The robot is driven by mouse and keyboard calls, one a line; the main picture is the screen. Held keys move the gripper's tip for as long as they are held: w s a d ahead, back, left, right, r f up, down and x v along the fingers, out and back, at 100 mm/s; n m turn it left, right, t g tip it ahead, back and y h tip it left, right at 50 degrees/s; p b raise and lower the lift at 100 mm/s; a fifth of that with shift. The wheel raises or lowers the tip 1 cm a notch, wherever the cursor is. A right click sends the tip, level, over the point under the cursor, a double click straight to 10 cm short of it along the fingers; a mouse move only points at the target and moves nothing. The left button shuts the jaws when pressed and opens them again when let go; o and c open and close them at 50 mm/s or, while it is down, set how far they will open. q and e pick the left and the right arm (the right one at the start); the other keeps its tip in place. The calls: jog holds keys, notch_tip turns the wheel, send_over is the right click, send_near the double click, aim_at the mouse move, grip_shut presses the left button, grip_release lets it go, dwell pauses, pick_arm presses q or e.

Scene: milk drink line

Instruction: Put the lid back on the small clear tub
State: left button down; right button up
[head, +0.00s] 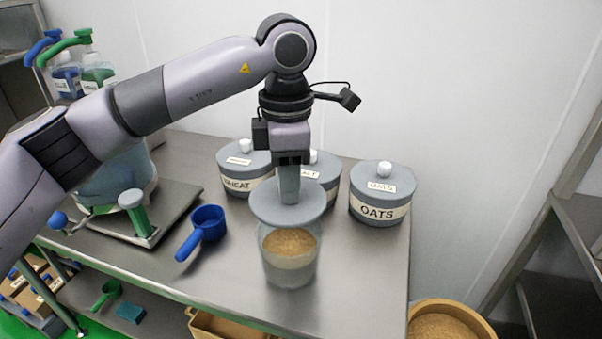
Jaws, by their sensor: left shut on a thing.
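The small clear tub (290,274) stands upright near the front edge of the steel table. It holds a tan, grainy filling. My left gripper (289,188) points down above the tub and is shut on the grey round lid (289,212). The lid hangs about level at the tub's top, slightly toward the back. It hides the back part of the rim, and the filling shows below its front edge. I cannot tell whether the lid touches the rim. My right gripper is not in view.
Lidded tubs stand behind: wheat (238,178), oats (381,208), and one partly hidden by my gripper. A blue scoop (205,228) lies left on the steel table (359,281). A scale (172,210) with a large container is further left. The table's right front is clear.

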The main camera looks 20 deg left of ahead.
pick_arm(q)
jog(key=shift+f+b, duration=1.6)
jog(key=shift+f, duration=0.8)
jog(key=shift+f+b, duration=0.45)
jog(key=shift+f, duration=0.2)
jog(key=shift+f, duration=0.15)
jog(key=shift+c, duration=1.6)
grip_release()
